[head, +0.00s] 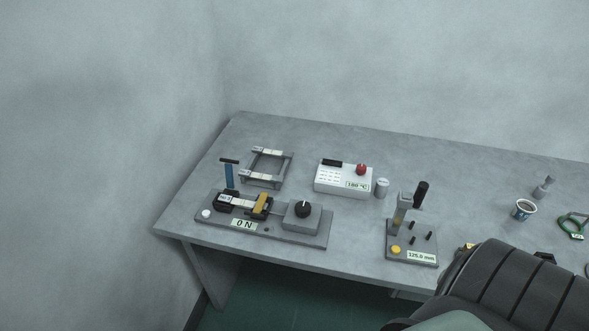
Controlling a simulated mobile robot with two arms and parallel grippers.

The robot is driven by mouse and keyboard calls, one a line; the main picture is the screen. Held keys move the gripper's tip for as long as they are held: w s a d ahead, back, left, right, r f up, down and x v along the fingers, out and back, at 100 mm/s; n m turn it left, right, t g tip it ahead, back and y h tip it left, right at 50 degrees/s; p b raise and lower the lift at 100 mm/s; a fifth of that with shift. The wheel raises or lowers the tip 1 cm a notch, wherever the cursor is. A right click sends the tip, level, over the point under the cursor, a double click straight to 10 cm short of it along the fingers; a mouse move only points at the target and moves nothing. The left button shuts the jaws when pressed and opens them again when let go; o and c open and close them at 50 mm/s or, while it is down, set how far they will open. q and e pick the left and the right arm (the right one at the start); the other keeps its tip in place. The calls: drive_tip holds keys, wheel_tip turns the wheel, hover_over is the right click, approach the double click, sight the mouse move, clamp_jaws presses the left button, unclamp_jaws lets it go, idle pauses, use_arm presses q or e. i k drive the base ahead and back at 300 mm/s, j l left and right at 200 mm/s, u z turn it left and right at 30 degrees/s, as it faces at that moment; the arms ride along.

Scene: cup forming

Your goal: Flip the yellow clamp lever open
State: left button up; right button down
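The yellow clamp lever (261,204) is a short yellow block on the grey test fixture (284,236) at the left of the table. It stands beside a black clamp jaw, at the right end of a pale strip (234,201) held between dark jaws. It looks upright and slightly tilted; its exact angle is too small to tell. A display on the fixture's front reads 0 N (244,224). Neither gripper shows in the head view, and nothing touches the lever.
On the grey table (350,145) are a blue-handled upright (229,175), a square frame (268,167), a white controller (343,179) reading 180 °C, a gauge stand (411,241) reading 125.0 mm, and a cup (524,209). A large black ribbed shape covers the lower right.

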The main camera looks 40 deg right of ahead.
sight(256, 212)
drive_tip(key=z, duration=0.85)
